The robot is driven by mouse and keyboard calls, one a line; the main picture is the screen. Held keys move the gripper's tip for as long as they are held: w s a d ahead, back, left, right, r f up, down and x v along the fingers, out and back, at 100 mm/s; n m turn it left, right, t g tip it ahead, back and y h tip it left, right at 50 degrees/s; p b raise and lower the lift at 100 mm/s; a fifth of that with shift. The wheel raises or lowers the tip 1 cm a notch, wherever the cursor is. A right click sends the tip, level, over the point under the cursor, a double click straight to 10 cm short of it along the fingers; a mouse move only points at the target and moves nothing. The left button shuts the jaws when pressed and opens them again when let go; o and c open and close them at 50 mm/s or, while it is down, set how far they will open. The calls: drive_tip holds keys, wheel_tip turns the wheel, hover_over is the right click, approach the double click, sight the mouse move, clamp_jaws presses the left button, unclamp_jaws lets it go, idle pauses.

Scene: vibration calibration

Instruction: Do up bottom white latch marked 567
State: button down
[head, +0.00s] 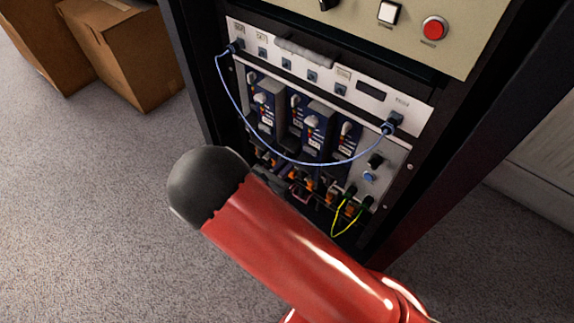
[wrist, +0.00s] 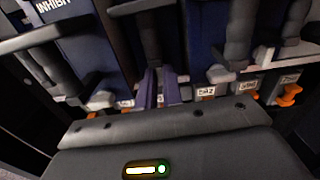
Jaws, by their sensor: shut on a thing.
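In the wrist view, my gripper (wrist: 160,88) has its two narrow fingers close together at the bottom edge of the blue modules. They are shut on a small part that the fingers mostly hide; I take it for a bottom latch. White bottom latches show on both sides, one to the left (wrist: 101,100) and one to the right (wrist: 221,74). Small white labels (wrist: 205,91) run along the strip below, too blurred for me to find 567.
A blue cable (head: 290,160) hangs in a loop across the rack front. Orange parts (wrist: 286,96) and yellow-green cables (head: 345,212) sit low in the rack. Cardboard boxes (head: 130,60) stand at the left; the carpet before the rack is clear.

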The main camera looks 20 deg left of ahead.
drive_tip(key=shift+f+m, duration=0.1)
drive_tip(key=shift+m, duration=0.2)
drive_tip(key=c, duration=1.8)
unclamp_jaws()
drive_tip(key=v, duration=0.8)
